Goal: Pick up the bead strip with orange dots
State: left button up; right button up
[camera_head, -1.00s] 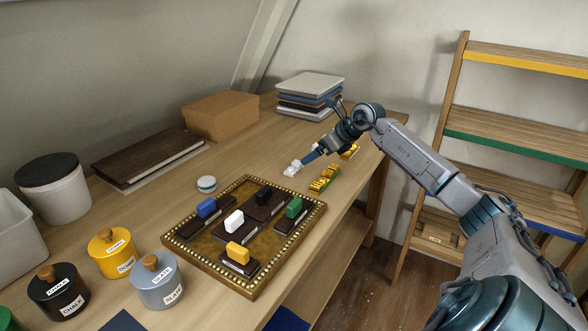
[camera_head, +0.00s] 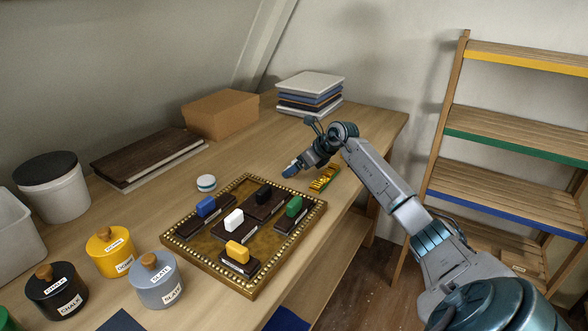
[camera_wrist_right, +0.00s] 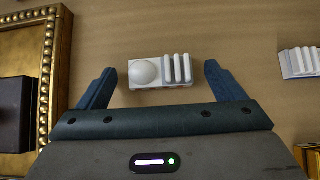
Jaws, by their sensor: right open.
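No strip with clear orange dots can be made out. A gold strip with green marks (camera_head: 323,178) lies on the table right of the gilt tray's far corner. In the wrist view a white piece (camera_wrist_right: 144,73) with a round dome and several ridges lies between the fingertips of my right gripper (camera_wrist_right: 160,70), apart from both. The gripper is open and empty. In the head view my right gripper (camera_head: 290,170) is low over the table behind the tray and hides this piece. My left gripper is not in view.
A second white ridged piece (camera_wrist_right: 299,62) lies to the right, with gold pieces (camera_wrist_right: 312,160) below it. The gilt beaded tray (camera_head: 180,254) holds dark plates with coloured blocks.

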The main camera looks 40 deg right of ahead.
jog(key=c, duration=1.1)
